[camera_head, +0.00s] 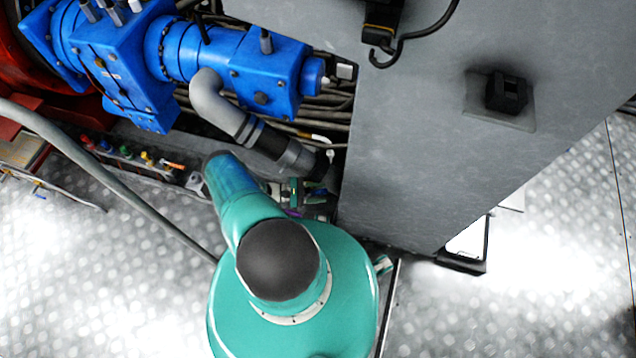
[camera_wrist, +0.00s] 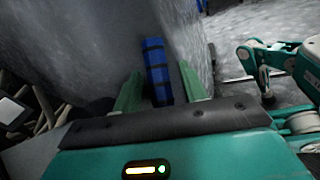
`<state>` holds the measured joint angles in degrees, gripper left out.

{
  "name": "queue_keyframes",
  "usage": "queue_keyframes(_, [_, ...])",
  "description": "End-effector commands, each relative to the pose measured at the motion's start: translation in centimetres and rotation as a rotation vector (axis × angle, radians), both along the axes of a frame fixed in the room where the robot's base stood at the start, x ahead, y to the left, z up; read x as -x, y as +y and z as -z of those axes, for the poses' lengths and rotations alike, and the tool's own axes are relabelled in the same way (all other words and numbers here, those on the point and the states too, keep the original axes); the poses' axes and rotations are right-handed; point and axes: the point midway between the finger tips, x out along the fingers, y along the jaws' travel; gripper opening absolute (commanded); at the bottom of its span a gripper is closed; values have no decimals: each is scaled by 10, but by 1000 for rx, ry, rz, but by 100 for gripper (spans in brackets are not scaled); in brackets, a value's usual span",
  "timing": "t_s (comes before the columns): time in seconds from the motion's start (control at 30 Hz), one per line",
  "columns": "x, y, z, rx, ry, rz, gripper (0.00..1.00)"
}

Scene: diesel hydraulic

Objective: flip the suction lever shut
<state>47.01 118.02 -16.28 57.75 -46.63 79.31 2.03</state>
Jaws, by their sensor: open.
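My gripper (camera_wrist: 162,84) is open in the wrist view, with one green finger on each side. A blue upright piece with dark bands (camera_wrist: 155,66) shows between the fingers. I cannot tell whether it is the suction lever, or whether a finger touches it. In the head view, my gripper (camera_head: 306,192) is a small green shape low beside the grey cabinet, partly hidden by my teal arm. I cannot make out the suction lever for sure in the head view.
The tall grey cabinet (camera_head: 420,150) stands right of my gripper. A blue pump block (camera_head: 265,80) with a grey elbow pipe (camera_head: 215,105) lies at upper left. Hoses run behind it. Bare metal floor (camera_head: 540,270) is open at the right.

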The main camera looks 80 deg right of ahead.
Motion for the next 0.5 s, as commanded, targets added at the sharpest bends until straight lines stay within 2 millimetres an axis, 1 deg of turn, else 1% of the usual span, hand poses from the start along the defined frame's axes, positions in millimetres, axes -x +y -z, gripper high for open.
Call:
queue_keyframes(0.07, [-4,1,0,0,-1,-1,42])
queue_keyframes(0.17, [-16,2,0,0,-1,-2,42])
queue_keyframes(0.4, [-56,9,-2,1,-3,-1,42])
queue_keyframes(0.5, [-67,11,-2,0,-2,0,42])
